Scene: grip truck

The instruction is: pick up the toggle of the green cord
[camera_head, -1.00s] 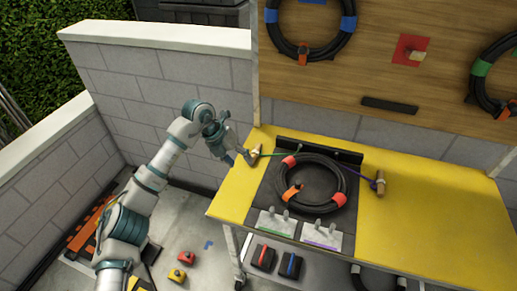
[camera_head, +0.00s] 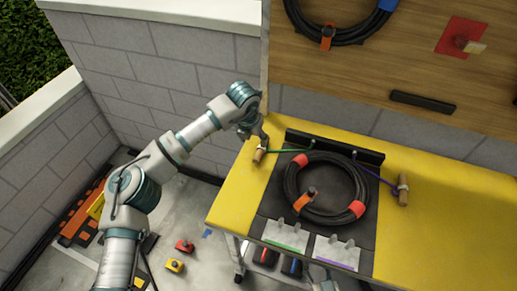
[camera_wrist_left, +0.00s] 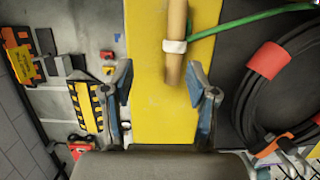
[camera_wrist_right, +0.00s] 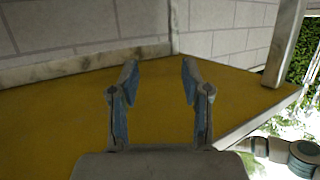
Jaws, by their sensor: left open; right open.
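The toggle of the green cord is a tan wooden peg (camera_head: 260,153) with a white band, on the yellow tabletop near its left edge. The green cord (camera_head: 290,150) runs from it to the right, to a black bar. In the left wrist view the toggle (camera_wrist_left: 175,64) lies lengthwise, its lower end reaching between the fingertips of my left gripper (camera_wrist_left: 162,82), nearer the right finger. My left gripper is open, just above the toggle; in the head view its fingers are partly hidden. My right gripper (camera_wrist_right: 157,74) is open and empty over yellow tabletop in the right wrist view.
A black coiled cable (camera_head: 296,203) with red bands lies on the dark mat right of the toggle. A second toggle (camera_head: 403,189) on a purple cord lies farther right. A block wall (camera_head: 190,60) stands behind my left arm.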

